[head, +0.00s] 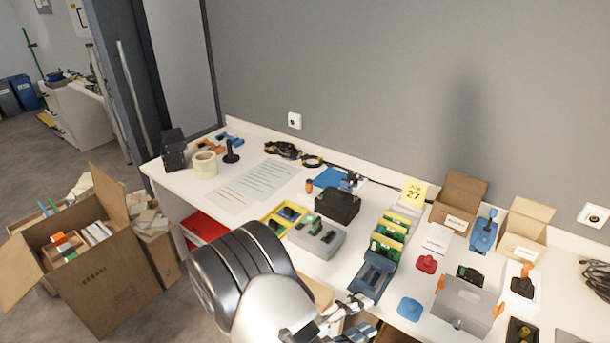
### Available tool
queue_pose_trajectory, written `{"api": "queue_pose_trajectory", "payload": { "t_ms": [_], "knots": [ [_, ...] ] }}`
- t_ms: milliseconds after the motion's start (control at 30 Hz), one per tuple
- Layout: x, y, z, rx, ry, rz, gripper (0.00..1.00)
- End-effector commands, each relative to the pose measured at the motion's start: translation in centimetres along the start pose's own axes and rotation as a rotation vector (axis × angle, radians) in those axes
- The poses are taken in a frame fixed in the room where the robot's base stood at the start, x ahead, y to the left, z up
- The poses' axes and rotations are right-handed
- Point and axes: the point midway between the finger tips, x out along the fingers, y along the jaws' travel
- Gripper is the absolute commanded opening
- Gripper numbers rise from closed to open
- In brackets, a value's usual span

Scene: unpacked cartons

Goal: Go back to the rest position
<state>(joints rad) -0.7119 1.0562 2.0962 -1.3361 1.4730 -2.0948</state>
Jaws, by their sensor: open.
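My gripper (352,308) shows at the bottom middle of the head view, partly hidden behind my own arm. Its silver fingers look open, and I see nothing held between them. My arm covers part of the table's front edge.
A grey device (316,238), a black box (337,206) and a rack of green boards (388,240) stand close by. Small cartons (458,200) are at the back right. A large open carton (90,265) stands on the floor at left.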

Motion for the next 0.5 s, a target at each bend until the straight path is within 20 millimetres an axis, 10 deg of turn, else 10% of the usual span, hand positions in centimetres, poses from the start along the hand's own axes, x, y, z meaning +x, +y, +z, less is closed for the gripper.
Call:
{"api": "queue_pose_trajectory", "payload": {
  "t_ms": [500],
  "knots": [
    [0.5, -4.9, -17.1, 1.588, 0.760, 0.533, 0.51]
  ]
}}
